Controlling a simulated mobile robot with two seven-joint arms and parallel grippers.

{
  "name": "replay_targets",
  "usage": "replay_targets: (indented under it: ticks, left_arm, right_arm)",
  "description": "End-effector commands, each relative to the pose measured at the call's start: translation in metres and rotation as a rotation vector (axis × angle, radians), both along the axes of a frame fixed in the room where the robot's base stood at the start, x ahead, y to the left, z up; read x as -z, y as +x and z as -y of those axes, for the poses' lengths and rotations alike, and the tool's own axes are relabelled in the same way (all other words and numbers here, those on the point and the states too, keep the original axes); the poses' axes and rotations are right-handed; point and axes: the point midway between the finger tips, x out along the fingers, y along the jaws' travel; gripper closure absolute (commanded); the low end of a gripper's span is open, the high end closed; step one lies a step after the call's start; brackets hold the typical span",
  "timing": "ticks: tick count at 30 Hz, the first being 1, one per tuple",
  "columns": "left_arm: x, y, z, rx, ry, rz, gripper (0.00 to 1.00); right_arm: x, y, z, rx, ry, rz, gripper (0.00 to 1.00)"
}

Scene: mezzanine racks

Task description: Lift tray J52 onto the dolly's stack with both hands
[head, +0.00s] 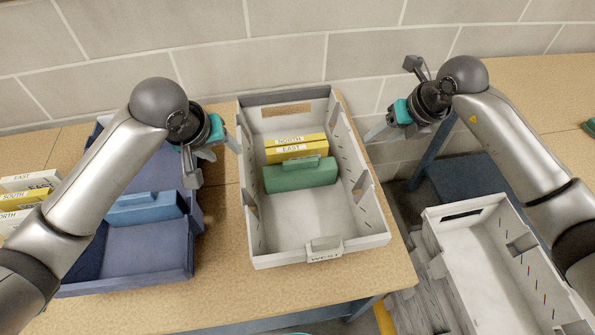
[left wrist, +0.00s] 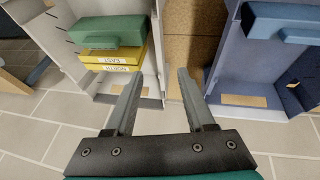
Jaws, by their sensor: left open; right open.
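A white tray (head: 290,232) sits on the table in the middle of the head view, with a "WEST" card on its near wall. It holds yellow boxes and a green case. I cannot read J52 on it. It also shows in the left wrist view (left wrist: 88,79). My right gripper (head: 376,132) is open and empty just right of the tray's right wall.
A blue tray (head: 128,279) with a blue case (head: 145,208) stands close on the left. Labelled boxes (head: 27,198) lie at the far left. A block wall (head: 290,55) closes the back. The table's right edge lies between the white tray and the stack.

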Motion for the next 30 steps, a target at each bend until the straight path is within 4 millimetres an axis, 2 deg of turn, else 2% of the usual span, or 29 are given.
replay_targets:
  ticks: [5, 8, 18, 30]
  left_arm:
    - [0.005, 0.002, 0.001, 0.0, 0.0, -0.001, 0.45]
    - [0.015, 0.006, 0.002, 0.0, 0.001, -0.002, 0.45]
    - [0.063, 0.028, 0.007, -0.001, 0.0, -0.002, 0.45]
    - [0.11, 0.049, 0.012, 0.0, 0.001, -0.001, 0.45]
  right_arm:
    - [0.005, 0.002, -0.002, 0.0, 0.003, -0.001, 0.44]
    - [0.014, 0.005, -0.005, 0.0, 0.005, -0.003, 0.44]
    - [0.063, 0.023, -0.019, 0.0, 0.004, -0.003, 0.44]
    - [0.11, 0.041, -0.032, 0.0, 0.004, -0.002, 0.44]
